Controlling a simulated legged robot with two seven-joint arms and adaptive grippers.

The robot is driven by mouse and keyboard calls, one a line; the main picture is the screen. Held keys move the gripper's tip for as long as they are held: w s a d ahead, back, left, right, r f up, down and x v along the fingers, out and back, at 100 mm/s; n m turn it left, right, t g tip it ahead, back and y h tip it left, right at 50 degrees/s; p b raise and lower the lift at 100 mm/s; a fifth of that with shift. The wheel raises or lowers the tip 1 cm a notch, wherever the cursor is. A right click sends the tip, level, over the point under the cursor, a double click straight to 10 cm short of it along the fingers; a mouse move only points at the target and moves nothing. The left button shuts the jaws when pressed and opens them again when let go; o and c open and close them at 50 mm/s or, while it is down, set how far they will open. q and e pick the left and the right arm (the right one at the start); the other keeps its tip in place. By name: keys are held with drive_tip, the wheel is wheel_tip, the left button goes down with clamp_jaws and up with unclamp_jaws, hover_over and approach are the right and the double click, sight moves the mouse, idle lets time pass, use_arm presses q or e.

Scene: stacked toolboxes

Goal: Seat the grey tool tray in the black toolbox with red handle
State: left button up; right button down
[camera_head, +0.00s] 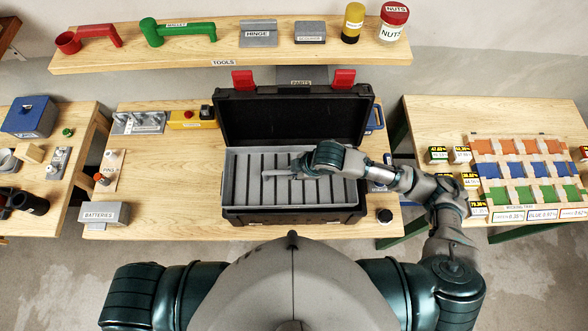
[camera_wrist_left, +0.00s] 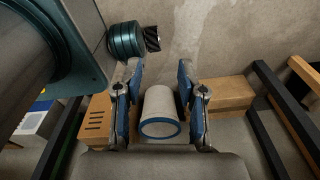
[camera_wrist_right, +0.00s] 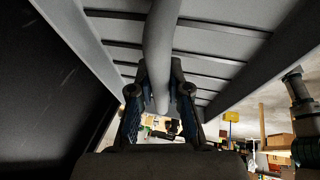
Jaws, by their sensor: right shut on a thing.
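The black toolbox (camera_head: 290,113) stands open on the middle table, its lid raised at the back with two red latches. The grey tool tray (camera_head: 236,178), divided into long slots, lies across the toolbox opening, roughly level. I cannot tell whether it rests fully down inside. My right gripper (camera_head: 296,167) is shut on the tray's grey handle bar over its middle. The right wrist view shows the bar (camera_wrist_right: 162,45) between the fingers (camera_wrist_right: 160,95), with the slotted tray behind. My left gripper (camera_wrist_left: 158,80) is open and empty, away from the tray, outside the head view.
A shelf (camera_head: 225,57) with labelled tools runs behind the toolbox. A batteries box (camera_head: 104,213) and a yellow level (camera_head: 190,120) lie left on the table. Side tables hold bins and parts.

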drive_tip(key=shift+d, duration=0.65)
drive_tip(key=shift+d+p, duration=0.2)
drive_tip(key=shift+p, duration=0.25)
drive_tip(key=shift+a, duration=0.5)
drive_tip(key=shift+d+p, duration=0.1)
drive_tip(key=shift+p, duration=0.25)
drive_tip(key=shift+d, duration=0.65)
drive_tip(key=shift+a+f, duration=0.15)
drive_tip(key=shift+a, duration=0.2)
use_arm(q)
drive_tip(key=shift+d+r, duration=0.35)
drive_tip(key=shift+r, duration=0.55)
use_arm(e)
drive_tip(key=shift+a+f, duration=0.15)
drive_tip(key=shift+a, duration=0.2)
drive_tip(key=shift+d, duration=0.1)
